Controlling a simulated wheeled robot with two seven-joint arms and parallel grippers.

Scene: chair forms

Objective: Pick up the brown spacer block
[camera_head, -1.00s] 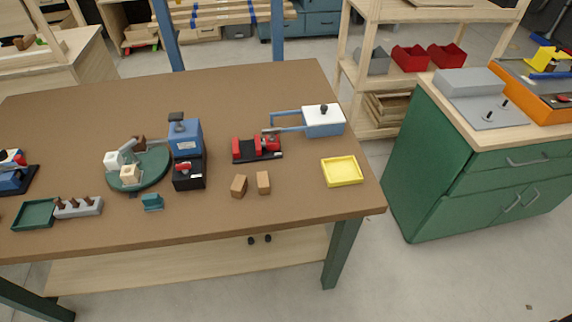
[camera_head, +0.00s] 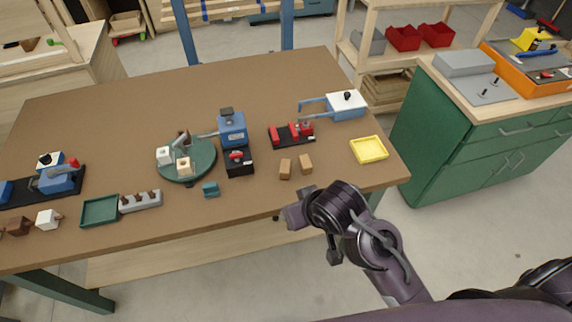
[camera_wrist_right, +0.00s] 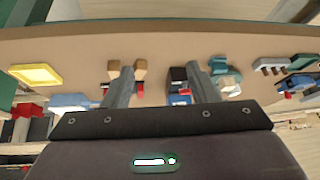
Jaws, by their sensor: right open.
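Two light-brown wooden blocks stand side by side near the table's front edge, a left one (camera_head: 285,169) and a right one (camera_head: 306,164). A darker brown block (camera_head: 18,226) sits at the table's far left; which is the spacer block I cannot tell. My right gripper (camera_head: 296,213) is at the front edge of the table, nearer to me than the two light blocks and apart from them. My left gripper is out of view.
Behind the blocks is a red vise (camera_head: 291,134). A yellow tray (camera_head: 369,150) lies to the right, a black-and-blue press (camera_head: 236,140) and a green turntable (camera_head: 200,165) to the left. A teal piece (camera_head: 210,189) lies near the front. Table (camera_head: 340,175) is bare right of the blocks.

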